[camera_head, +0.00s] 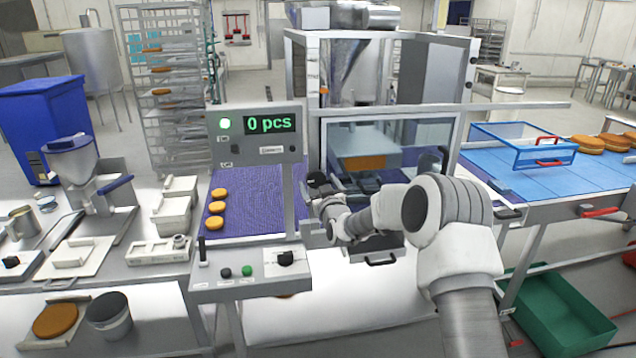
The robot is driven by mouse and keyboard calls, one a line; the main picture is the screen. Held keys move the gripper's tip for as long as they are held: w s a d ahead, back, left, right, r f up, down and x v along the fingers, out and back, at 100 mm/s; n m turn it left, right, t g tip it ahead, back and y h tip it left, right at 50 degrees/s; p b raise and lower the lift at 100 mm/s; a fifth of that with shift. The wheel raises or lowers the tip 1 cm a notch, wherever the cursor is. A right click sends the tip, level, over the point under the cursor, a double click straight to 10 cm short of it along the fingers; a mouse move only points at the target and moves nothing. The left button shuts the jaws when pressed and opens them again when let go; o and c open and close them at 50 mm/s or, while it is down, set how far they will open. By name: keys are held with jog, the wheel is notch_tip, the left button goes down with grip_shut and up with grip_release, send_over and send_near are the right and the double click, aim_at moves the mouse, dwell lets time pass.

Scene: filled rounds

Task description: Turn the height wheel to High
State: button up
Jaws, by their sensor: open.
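My arm reaches in from the lower right, and my gripper (314,196) is at the left edge of the machine's clear guard, right of the purple belt. It is small and dark here; its fingers are hard to make out. It is open, with nothing seen held. A dark round part shows at its tip; I cannot tell whether it is the height wheel or part of my gripper. No High mark is readable. A black rotary knob (286,258) sits on the front control panel (250,270), below and left of my gripper, apart from it.
Several orange rounds lie on the purple belt (255,205). The clear guard (420,134) stands behind my arm. A blue table (530,185) is at right, a green crate (560,310) below it.

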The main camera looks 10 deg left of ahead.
jog(key=shift+w+a, duration=0.15)
jog(key=shift+w, duration=0.1)
jog(key=shift+c, duration=0.2)
jog(key=c, duration=1.3)
jog(key=shift+f+b, duration=0.15)
jog(key=shift+b, duration=0.35)
